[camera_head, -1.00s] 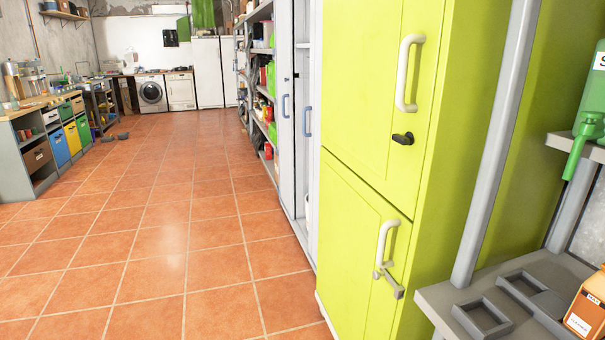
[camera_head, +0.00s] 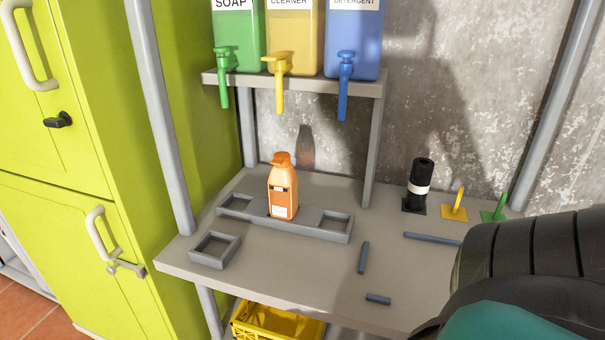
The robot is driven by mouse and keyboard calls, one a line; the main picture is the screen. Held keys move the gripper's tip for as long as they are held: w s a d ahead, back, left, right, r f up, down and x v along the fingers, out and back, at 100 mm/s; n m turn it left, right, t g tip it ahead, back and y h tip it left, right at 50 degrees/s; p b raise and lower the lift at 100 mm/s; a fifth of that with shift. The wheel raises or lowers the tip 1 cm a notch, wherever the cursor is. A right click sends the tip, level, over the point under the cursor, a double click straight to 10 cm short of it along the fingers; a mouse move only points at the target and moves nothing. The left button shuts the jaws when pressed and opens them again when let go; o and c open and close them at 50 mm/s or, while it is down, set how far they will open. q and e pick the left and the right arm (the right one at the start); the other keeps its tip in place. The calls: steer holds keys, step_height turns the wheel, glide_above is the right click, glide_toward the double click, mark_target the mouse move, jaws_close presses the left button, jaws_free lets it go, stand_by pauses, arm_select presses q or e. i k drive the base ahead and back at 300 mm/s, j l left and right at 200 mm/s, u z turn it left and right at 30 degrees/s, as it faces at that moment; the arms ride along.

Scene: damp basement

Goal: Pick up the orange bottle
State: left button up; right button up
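The orange bottle (camera_head: 282,190) stands upright on a raised grey tray (camera_head: 318,229) with square recesses, on the grey workbench. It has an orange cap and a white label on its front. Nothing touches it but the tray. Neither gripper shows in the head view. A dark ribbed shape with a teal part, at the lower right, covers the right end of the bench; I cannot tell what it is.
Soap (camera_head: 237,40), cleaner (camera_head: 292,40) and detergent (camera_head: 354,45) dispensers sit on a shelf (camera_head: 300,82) behind and above the bottle. A black cylinder (camera_head: 420,180) stands at the right. A yellow crate (camera_head: 278,324) is below the bench (camera_head: 250,262). A yellow-green cabinet (camera_head: 90,150) is left.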

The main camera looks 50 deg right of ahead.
mark_target(282, 183)
steer(key=z, duration=1.5)
steer(key=i+j+z, duration=0.1)
steer(key=j, duration=0.65)
steer(key=j+z, duration=0.1)
steer(key=j, duration=0.7)
steer(key=i, duration=0.05)
